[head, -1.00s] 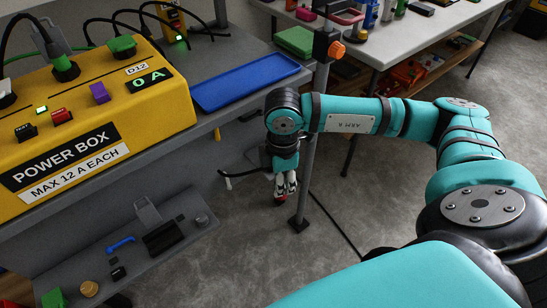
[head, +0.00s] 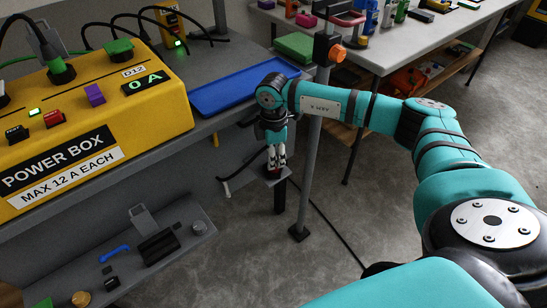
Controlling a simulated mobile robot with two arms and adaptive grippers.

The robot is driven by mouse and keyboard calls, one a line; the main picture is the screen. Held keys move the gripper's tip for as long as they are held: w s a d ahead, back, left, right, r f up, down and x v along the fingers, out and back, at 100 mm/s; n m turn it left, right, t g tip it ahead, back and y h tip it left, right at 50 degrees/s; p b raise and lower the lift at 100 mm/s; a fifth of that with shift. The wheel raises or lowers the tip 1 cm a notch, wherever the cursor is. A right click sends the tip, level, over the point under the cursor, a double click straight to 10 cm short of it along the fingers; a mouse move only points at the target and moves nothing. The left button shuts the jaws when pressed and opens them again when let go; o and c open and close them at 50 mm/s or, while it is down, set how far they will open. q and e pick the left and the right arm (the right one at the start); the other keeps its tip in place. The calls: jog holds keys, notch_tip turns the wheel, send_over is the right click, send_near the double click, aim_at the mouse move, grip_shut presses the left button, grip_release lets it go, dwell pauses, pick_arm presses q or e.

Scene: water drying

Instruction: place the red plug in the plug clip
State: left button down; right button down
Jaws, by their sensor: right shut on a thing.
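My right gripper (head: 275,163) points down beside the bench's front edge, left of the grey pole. It is shut on the red plug, of which only a small red spot (head: 272,172) shows at the fingertips. Just below the fingertips is a small grey plate on a dark upright post (head: 280,197). I cannot tell whether this is the plug clip, nor whether the plug touches it. A thin cable (head: 230,181) hangs left of the gripper. My left gripper is out of view.
A yellow power box (head: 95,125) and a blue tray (head: 245,92) stand on the bench. A low shelf (head: 185,245) holds small parts. Another table (head: 385,62) is behind.

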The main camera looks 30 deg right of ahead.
jog(key=shift+f, duration=0.1)
jog(key=c, duration=1)
grip_release()
jog(key=shift+r, duration=0.55)
pick_arm(q)
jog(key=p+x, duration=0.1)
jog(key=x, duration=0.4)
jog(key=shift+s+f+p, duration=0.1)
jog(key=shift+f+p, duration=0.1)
jog(key=shift+p, duration=0.1)
pick_arm(e)
notch_tip(320, 180, up, 7)
jog(key=shift+f, duration=0.15)
